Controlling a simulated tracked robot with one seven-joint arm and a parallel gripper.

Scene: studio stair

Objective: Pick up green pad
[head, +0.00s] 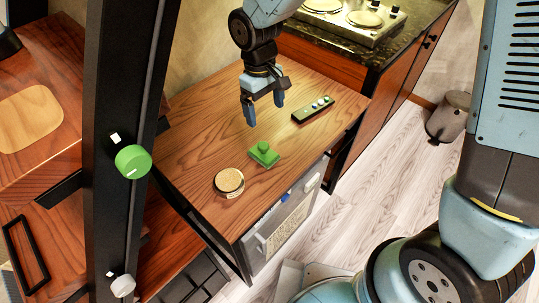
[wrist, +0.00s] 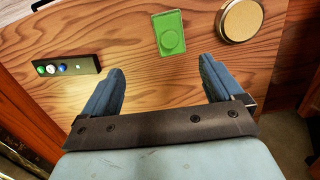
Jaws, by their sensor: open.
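The green pad (head: 264,154) lies on the wooden cabinet top, a flat square with a round raised knob on it. In the wrist view the green pad (wrist: 170,33) shows near the top, beyond and between my fingertips. My gripper (head: 266,108) is open and empty above the cabinet top, behind the pad in the head view. It also shows in the wrist view (wrist: 162,68), with its two blue fingers spread wide and nothing between them.
A round tan-topped disc (head: 229,182) lies near the pad, left and nearer the front. A black remote-like strip with buttons (head: 312,109) lies to the right. A black post with a green knob (head: 133,161) stands at left. The wooden top (head: 205,120) is otherwise mostly clear.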

